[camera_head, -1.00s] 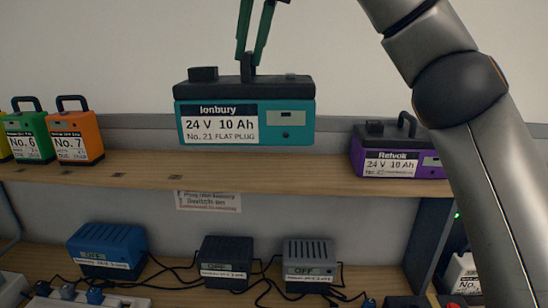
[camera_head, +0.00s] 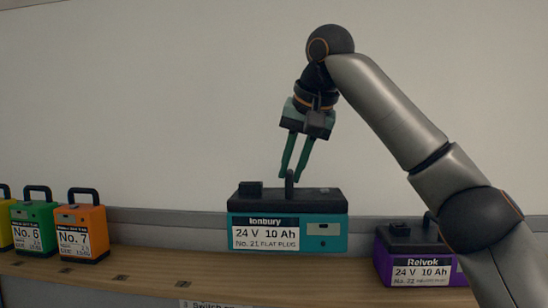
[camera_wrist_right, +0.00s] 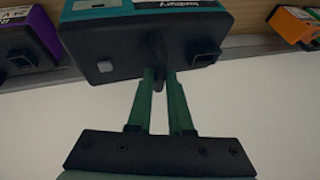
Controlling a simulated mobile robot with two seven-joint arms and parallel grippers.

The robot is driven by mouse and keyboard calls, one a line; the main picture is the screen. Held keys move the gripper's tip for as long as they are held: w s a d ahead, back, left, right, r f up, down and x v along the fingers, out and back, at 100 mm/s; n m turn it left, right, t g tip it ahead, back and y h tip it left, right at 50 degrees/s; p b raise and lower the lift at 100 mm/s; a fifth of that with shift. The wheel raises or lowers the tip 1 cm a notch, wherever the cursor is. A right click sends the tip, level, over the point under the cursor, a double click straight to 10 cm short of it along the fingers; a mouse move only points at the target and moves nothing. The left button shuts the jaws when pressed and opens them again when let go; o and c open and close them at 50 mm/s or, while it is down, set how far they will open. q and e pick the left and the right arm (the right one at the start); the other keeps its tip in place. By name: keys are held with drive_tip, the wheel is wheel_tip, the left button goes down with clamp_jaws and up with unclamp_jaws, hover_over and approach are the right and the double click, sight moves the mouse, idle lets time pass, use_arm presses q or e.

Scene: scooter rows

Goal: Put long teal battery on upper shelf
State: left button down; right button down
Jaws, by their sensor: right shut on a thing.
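The long teal battery (camera_head: 287,233), labelled Ionbury 24 V 10 Ah No. 21, has a black top and is upright and level. My right gripper (camera_head: 290,176) comes down from above and is shut on the handle at its top. The right wrist view also shows the gripper (camera_wrist_right: 160,82) with its green fingers at the black top of the battery (camera_wrist_right: 147,40). The battery appears over the wooden upper shelf (camera_head: 150,268); I cannot tell whether its base touches the wood. My left gripper is not in view.
On the shelf, a purple Relvok battery (camera_head: 420,271) stands to the right, partly behind my arm. An orange No. 7 battery (camera_head: 82,240) and a green No. 6 battery (camera_head: 35,241) stand to the left, with a yellow one at the edge. Bare shelf lies between.

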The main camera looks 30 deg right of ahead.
sight(312, 189)
drive_tip(key=d+f, duration=0.2)
drive_tip(key=w+d+f, duration=0.1)
drive_tip(key=f, duration=0.1)
drive_tip(key=w+d+f, duration=0.1)
drive_tip(key=d, duration=0.1)
drive_tip(key=shift+w+d+f, duration=0.1)
drive_tip(key=shift+d+f, duration=0.2)
drive_tip(key=shift+f, duration=0.1)
drive_tip(key=shift+d+f, duration=0.2)
drive_tip(key=shift+f, duration=0.85)
drive_tip(key=shift+a+f, duration=0.1)
drive_tip(key=shift+f, duration=0.5)
drive_tip(key=c, duration=1.3)
unclamp_jaws()
drive_tip(key=shift+f, duration=0.3)
drive_tip(key=o, duration=0.5)
drive_tip(key=shift+r, duration=0.1)
drive_tip(key=shift+c, duration=0.2)
drive_tip(key=v, duration=1.2)
